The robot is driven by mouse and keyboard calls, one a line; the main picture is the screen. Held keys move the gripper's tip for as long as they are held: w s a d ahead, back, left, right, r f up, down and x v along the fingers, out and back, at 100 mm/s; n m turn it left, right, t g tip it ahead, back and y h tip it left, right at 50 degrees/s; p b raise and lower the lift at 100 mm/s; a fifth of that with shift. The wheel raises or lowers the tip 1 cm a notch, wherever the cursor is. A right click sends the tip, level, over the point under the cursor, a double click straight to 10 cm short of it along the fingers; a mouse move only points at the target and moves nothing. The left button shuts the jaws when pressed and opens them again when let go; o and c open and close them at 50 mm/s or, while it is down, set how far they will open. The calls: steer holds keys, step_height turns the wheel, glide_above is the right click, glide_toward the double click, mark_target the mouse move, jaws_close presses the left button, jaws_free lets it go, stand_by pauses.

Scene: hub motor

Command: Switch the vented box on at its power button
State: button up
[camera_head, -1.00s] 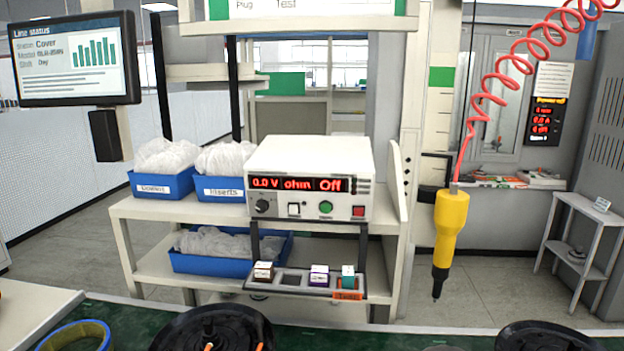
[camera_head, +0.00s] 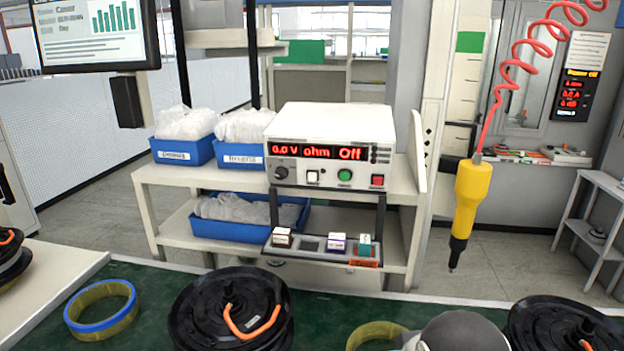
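The box (camera_head: 330,122) is a white instrument on the upper shelf of the white rack behind the bench. Its red display (camera_head: 318,152) reads 0.0 V, ohm and Off. Below the display are a dark knob (camera_head: 281,173), a white square button (camera_head: 312,176), a round green button (camera_head: 344,175) and a red square button (camera_head: 377,181). Any lettering by the buttons is too small to read, and no vents can be made out from here. My gripper is not in view, and nothing touches the box's front.
A small tray of coloured blocks (camera_head: 310,252) hangs below the box. A yellow screwdriver (camera_head: 473,195) hangs at right on a red coiled cord. Blue bins (camera_head: 183,152) stand left of the box. Black hub motors (camera_head: 232,315) and a yellow-blue ring (camera_head: 100,325) lie on the green bench.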

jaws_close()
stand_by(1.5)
